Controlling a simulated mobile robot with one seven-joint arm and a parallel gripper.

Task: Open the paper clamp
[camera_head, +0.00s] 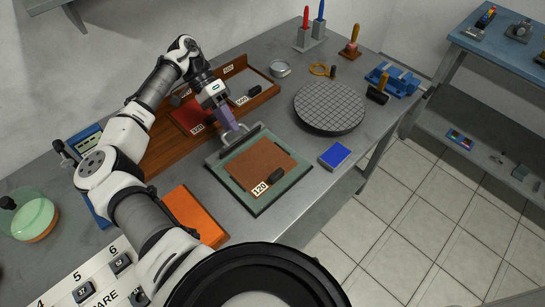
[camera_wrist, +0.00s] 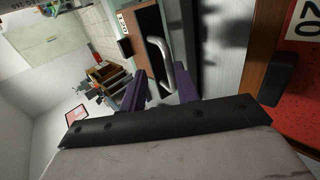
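The paper clamp is a grey bar with a raised handle (camera_head: 240,138) along the upper-left edge of a green-framed board (camera_head: 238,190). A brown abrasive sheet (camera_head: 258,167) labelled 120 lies on the board, with its upper-left edge by the bar. The bar looks down against the board. My gripper (camera_head: 232,133) is above the bar, its purple fingers pointing down beside the handle. In the wrist view my gripper (camera_wrist: 164,86) has its fingers apart, and the silver curved handle (camera_wrist: 165,55) shows between and beyond them. I cannot tell whether they touch it.
A wooden tray (camera_head: 158,160) with labelled sheets and black blocks stands behind my gripper. An orange block (camera_head: 195,215) is left of the board. A blue box (camera_head: 335,156) and a round gridded plate (camera_head: 329,107) are at right. A black block (camera_head: 276,175) rests on the sheet.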

